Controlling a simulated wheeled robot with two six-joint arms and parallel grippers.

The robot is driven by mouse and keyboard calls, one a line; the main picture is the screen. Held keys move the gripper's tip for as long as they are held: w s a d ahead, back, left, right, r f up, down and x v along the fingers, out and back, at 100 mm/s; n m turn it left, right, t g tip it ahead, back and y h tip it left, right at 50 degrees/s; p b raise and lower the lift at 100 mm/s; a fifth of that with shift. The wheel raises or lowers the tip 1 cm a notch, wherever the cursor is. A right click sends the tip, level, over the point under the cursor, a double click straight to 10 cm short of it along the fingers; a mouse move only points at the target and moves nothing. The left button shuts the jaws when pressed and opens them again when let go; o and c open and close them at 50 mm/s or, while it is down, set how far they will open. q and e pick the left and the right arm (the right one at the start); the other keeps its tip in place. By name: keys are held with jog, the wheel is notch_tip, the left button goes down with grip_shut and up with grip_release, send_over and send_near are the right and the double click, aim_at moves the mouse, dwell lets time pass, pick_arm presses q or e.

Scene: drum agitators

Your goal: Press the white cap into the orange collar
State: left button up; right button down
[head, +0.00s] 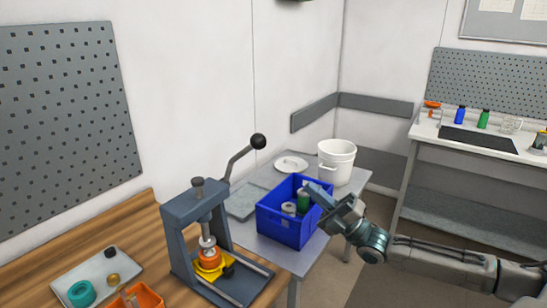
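The grey arbor press (179,240) stands on the wooden bench, with its black-knobbed lever tilted up to the right. An orange collar (209,259) sits on a yellow piece under the press ram. A whitish round part (208,245) shows directly above the collar, below the ram; I cannot tell whether it is the white cap or part of the ram, or how deep it sits. My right gripper (316,196) is over the right side of the blue crate, beside a green can, away from the press. Its finger gap is not clear. My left gripper is out of view.
The blue crate (286,232) on a grey side table holds a green can (303,201) and pale cylinders. A white bucket (337,163) and a white lid (291,164) stand behind it. A tray (68,285) and an orange bin (149,297) lie left of the press.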

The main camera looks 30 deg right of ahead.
jog(key=x, duration=1.2)
jog(key=shift+w+r, duration=0.3)
jog(key=shift+a, duration=0.1)
